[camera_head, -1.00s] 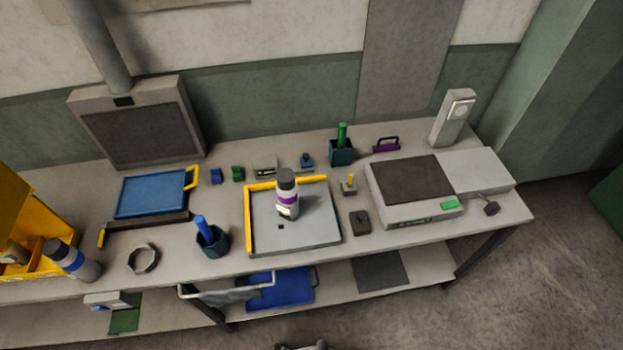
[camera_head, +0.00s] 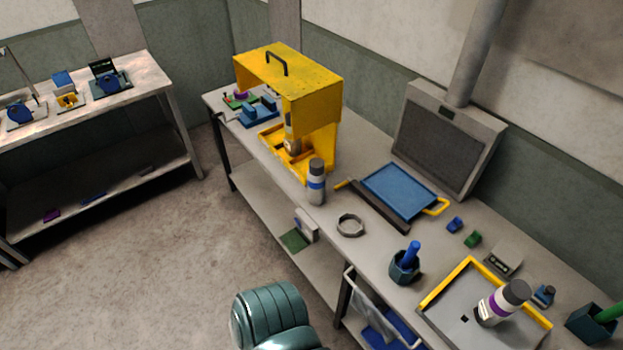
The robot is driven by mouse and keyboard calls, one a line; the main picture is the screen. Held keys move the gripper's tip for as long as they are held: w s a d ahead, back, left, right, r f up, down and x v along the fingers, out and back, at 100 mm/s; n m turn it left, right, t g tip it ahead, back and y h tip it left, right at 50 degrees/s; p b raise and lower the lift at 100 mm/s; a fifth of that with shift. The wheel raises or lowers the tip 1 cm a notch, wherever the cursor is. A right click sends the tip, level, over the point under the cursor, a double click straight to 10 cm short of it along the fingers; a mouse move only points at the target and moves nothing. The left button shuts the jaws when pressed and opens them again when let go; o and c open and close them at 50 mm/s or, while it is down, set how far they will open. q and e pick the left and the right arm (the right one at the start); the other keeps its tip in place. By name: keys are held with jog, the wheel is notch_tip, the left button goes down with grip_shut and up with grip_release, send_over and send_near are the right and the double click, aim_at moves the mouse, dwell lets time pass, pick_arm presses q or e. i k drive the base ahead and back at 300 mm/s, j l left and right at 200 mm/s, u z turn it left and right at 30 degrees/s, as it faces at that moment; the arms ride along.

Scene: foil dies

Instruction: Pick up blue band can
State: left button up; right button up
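The blue band can (camera_head: 316,184) is a grey can with a dark cap and a blue band. It stands upright on the workbench, just in front of the right side of the yellow press-like housing. A similar can with a purple band (camera_head: 503,301) stands on the yellow-edged tray (camera_head: 446,311) at lower right. Neither of my grippers is in view.
The yellow housing (camera_head: 291,78) rises behind the blue band can. A grey ring (camera_head: 349,225), a blue tray (camera_head: 400,190) and a dark cup with a blue handle (camera_head: 405,267) share the bench (camera_head: 318,222). Open floor (camera_head: 150,265) lies left. Another bench (camera_head: 75,130) stands far left.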

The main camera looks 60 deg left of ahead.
aim_at(314, 188)
jog(key=u, duration=2.15)
